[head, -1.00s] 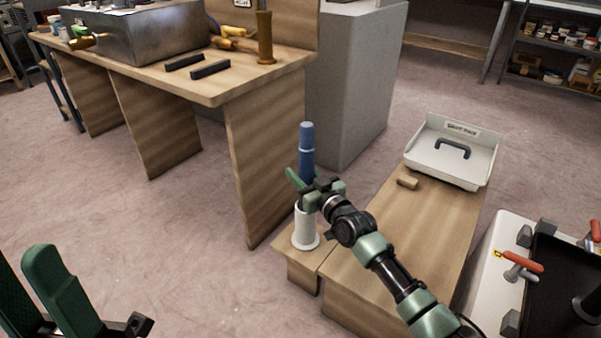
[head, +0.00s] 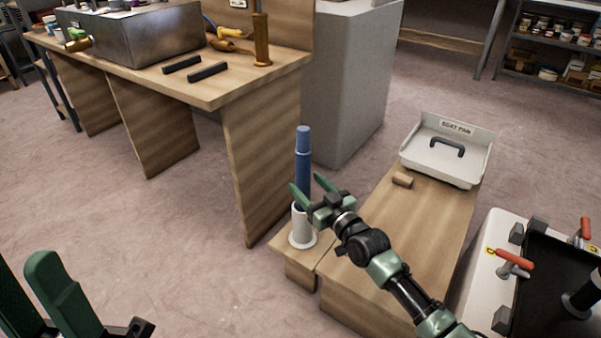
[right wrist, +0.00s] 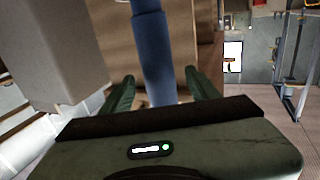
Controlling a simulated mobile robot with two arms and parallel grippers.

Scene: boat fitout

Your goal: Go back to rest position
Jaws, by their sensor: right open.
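The blue cylinder (head: 303,152) stands upright in a white flanged holder (head: 302,232) on a low wooden step. My right gripper (head: 307,184) is open, with its fingers pointing toward the cylinder. In the right wrist view the blue cylinder (right wrist: 155,60) shows in the gap between the two spread green fingers of my right gripper (right wrist: 157,85). I cannot tell whether it is touched. My left gripper (head: 35,290) is partly in view at the bottom left, cut off by the edge, with no object seen in it.
A wooden bench (head: 262,130) stands behind, with a grey cabinet (head: 350,90) beside it. A red-handled clamp (head: 513,260) is at right. Open floor lies at left.

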